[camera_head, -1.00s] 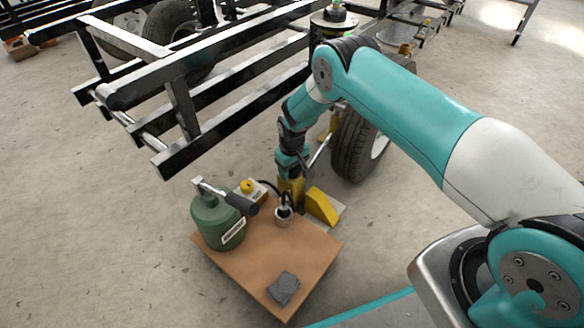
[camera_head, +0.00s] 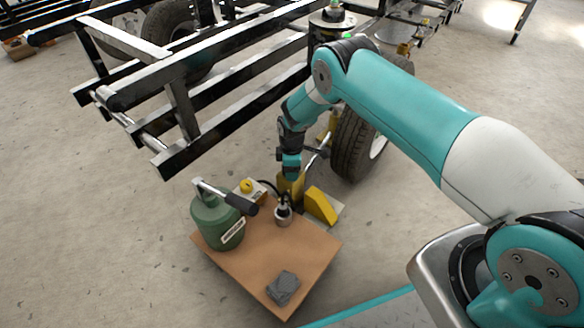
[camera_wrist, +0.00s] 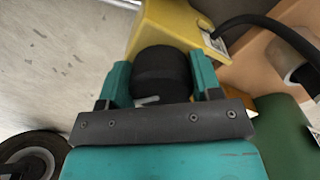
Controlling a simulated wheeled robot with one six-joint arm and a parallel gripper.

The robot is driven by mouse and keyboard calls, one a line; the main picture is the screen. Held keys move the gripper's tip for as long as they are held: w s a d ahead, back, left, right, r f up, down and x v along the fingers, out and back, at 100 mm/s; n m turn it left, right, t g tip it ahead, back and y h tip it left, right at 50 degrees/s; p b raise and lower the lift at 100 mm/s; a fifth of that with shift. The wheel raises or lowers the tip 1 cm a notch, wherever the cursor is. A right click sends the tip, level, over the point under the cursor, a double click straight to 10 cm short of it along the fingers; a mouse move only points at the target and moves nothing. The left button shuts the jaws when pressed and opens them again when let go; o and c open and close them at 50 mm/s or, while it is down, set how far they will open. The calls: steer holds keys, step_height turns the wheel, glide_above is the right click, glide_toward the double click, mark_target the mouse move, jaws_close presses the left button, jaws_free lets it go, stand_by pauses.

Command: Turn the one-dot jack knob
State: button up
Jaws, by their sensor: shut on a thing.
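The black round knob (camera_wrist: 161,66) sits on a yellow jack body (camera_wrist: 172,27) in the wrist view. A short pale mark shows at its near edge; I cannot make out a dot. My gripper (camera_wrist: 161,80) is shut on the knob, one teal finger on each side. In the head view my gripper (camera_head: 291,172) points down onto the yellow jack (camera_head: 291,190) beside the tyre, and it hides the knob there.
A yellow wheel chock (camera_head: 322,205) stands right of the jack. The black frame (camera_head: 215,80) is close behind; a black hose (camera_wrist: 268,28) runs near.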

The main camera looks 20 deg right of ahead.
steer(key=n, duration=0.4)
steer(key=shift+w+r+n, duration=0.1)
steer(key=shift+w+n, duration=0.1)
steer(key=shift+n, duration=0.1)
stand_by(0.3)
steer(key=o, duration=0.9)
step_height(320, 180, up, 17)
steer(key=p, duration=0.7)
steer(key=shift+r+p, duration=0.2)
steer(key=shift+p, duration=0.15)
steer(key=shift+d, duration=0.1)
